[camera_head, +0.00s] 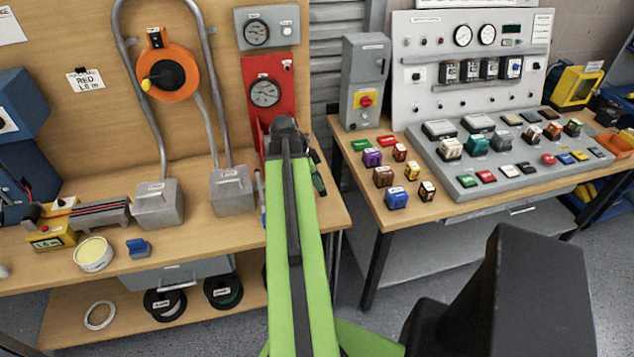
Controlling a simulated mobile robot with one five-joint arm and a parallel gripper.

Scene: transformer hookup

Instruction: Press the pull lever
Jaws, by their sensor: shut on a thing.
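I cannot make out a pull lever. A red panel with a round gauge (264,92) stands at the back of the left bench, and its lower part is hidden behind my arm. My green arm reaches up the middle of the view, and its dark end joint lies in front of the panel's lower right. My gripper's fingertips are hidden behind the arm. A small dark and green piece shows just right of the arm (318,178); I cannot tell what it is.
Two grey boxes (157,204) with pipes stand left of my arm. An orange reel (168,71) hangs on the board. A right-hand bench holds a grey isolator box (364,80), a control console (500,150) and several small coloured blocks. A gap separates the benches.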

